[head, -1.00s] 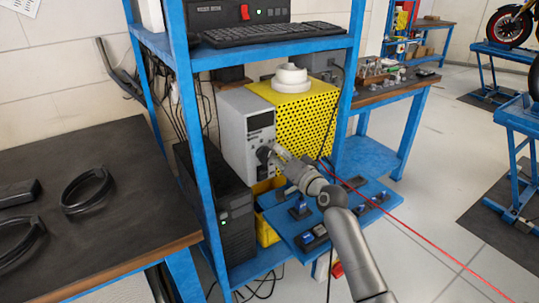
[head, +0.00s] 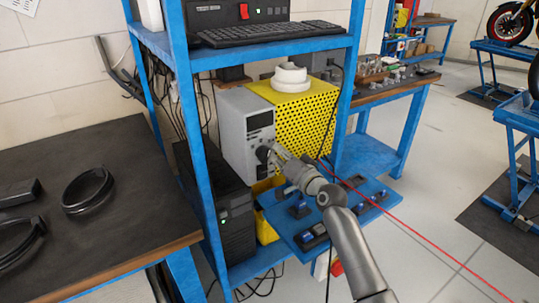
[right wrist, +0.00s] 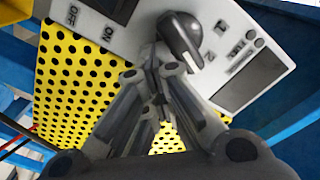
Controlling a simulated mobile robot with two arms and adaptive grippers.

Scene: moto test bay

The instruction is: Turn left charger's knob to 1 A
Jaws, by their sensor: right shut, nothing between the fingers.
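The left charger appears to be the grey box (head: 236,125) on the shelf of the blue rack. Its front has a dark display and a black knob (head: 262,153). In the right wrist view the knob (right wrist: 182,36) has a pointed grip and stands out from the light panel (right wrist: 225,20). My right gripper (head: 273,154) is at the charger's front, close beside the knob. In the right wrist view its fingers (right wrist: 157,75) are together, just beside the knob, with nothing held. I cannot tell whether they touch it. The knob's scale is not readable. My left gripper is out of view.
A yellow perforated box (head: 310,120) stands right beside the charger, with white round parts (head: 290,76) on top. A rack post (head: 205,160) is close on the left. A blue board (head: 325,215) with small devices lies below my right arm. A red line crosses at right.

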